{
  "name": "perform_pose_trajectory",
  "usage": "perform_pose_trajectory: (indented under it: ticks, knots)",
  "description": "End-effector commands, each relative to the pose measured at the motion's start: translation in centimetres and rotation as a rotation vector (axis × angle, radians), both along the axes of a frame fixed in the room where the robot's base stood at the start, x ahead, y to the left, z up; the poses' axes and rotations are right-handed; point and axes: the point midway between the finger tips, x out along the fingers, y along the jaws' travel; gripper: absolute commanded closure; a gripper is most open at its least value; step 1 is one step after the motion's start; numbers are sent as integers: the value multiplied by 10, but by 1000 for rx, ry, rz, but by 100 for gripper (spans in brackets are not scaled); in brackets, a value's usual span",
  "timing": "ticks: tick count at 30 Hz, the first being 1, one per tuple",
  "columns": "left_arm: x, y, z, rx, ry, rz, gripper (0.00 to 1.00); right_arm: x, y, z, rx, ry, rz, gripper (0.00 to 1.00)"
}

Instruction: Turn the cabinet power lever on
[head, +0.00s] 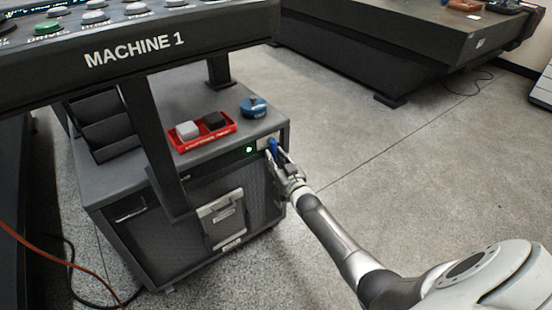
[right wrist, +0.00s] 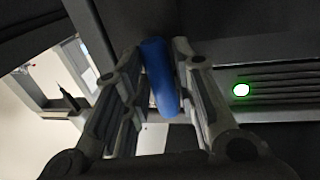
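The blue power lever (head: 273,146) is on the front of the grey cabinet (head: 168,240), near its upper right corner, on a pale plate. My right gripper (head: 279,163) is at the lever, its fingers on either side of it. In the right wrist view the lever (right wrist: 160,78) stands slightly tilted between the fingertips of the gripper (right wrist: 159,52), which look closed in on its upper part; its lower end shows a gap to the fingers. A green lamp (head: 249,150) glows left of the lever and also shows in the right wrist view (right wrist: 241,90). My left gripper is out of view.
A red tray (head: 205,143) with a white and a dark block and a blue round object (head: 253,107) are on the cabinet top. The MACHINE 1 panel (head: 135,52) overhangs the cabinet. An orange cable (head: 62,262) is at lower left. The floor at right is clear.

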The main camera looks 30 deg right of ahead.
Motion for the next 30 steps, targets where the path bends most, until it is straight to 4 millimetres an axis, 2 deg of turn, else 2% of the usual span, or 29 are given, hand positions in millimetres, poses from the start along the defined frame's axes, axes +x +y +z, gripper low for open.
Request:
perform_pose_trajectory:
  ticks: [1, 3, 12, 17, 23, 30]
  knots:
    - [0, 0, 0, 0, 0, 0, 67, 0, 0, 0, -1, 1, 0, 64]
    - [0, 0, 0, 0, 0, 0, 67, 0, 0, 0, -2, 0, 0, 57]
    - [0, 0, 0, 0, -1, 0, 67, 0, 0, 0, -5, 0, 0, 57]
    - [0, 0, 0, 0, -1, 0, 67, -8, 0, 0, -6, 0, 0, 57]
    - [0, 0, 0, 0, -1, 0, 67, -36, 4, -1, -6, 2, 0, 57]
    - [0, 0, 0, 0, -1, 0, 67, -79, 9, -1, -5, 3, 0, 57]
